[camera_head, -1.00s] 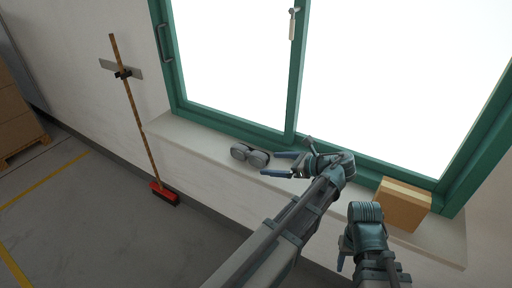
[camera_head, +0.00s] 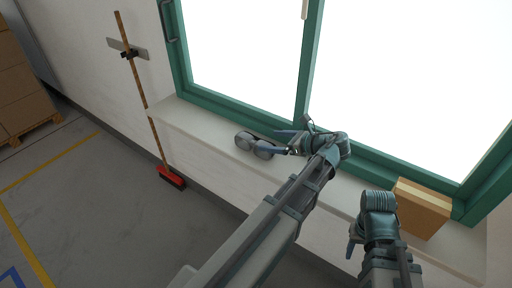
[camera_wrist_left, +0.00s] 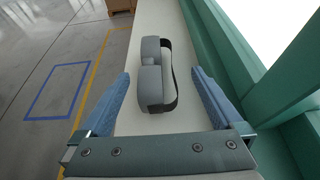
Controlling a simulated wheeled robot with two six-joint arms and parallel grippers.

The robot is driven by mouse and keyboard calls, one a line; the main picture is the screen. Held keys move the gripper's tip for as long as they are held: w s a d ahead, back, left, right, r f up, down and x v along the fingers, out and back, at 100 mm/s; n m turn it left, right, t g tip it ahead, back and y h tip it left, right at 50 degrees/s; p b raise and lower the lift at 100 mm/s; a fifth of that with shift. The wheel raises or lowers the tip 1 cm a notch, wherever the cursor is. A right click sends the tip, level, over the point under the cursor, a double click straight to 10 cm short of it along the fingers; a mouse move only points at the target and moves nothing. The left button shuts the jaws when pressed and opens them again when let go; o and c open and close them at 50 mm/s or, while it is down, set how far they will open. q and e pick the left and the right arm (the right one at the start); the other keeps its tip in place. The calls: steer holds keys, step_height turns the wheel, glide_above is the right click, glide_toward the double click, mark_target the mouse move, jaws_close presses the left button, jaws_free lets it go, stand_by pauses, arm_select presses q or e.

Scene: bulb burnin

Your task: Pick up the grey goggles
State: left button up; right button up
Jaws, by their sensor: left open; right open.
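The grey goggles (camera_head: 254,145) lie on the white window sill (camera_head: 200,119), left of my left gripper (camera_head: 284,143). In the left wrist view the goggles (camera_wrist_left: 151,78) have a dark strap and lie lengthwise between the two blue fingers of my left gripper (camera_wrist_left: 155,95), with gaps on both sides. The left gripper is open and empty, with its fingertips beside the near end of the goggles. My right gripper (camera_head: 352,246) hangs low at the right in the head view, in front of the sill. Its fingers are largely hidden by its own wrist.
A cardboard box (camera_head: 422,208) stands on the sill at the right. The green window frame (camera_head: 240,119) rises behind the sill. Stacked cartons (camera_head: 24,85) stand on a pallet at far left.

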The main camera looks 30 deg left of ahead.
mark_target(250, 135)
arm_select(q)
steer(key=shift+x, duration=1.05)
steer(key=shift+b+x, duration=1.1)
steer(key=shift+x, duration=1.55)
steer(key=shift+s+r, duration=0.15)
steer(key=c, duration=1.4)
steer(key=shift+r+p, duration=0.85)
steer(key=shift+p, duration=0.05)
steer(key=shift+s+d+r+p, duration=0.15)
steer(key=shift+s+r+p, duration=0.05)
steer(key=shift+r+p, duration=0.4)
steer(key=shift+s+d+r+p, duration=0.15)
steer(key=shift+r+p, duration=0.35)
steer(key=shift+p, duration=0.05)
steer(key=s+d+r+p, duration=0.1)
steer(key=s+d, duration=0.9)
steer(key=d, duration=0.1)
steer(key=shift+s, duration=0.2)
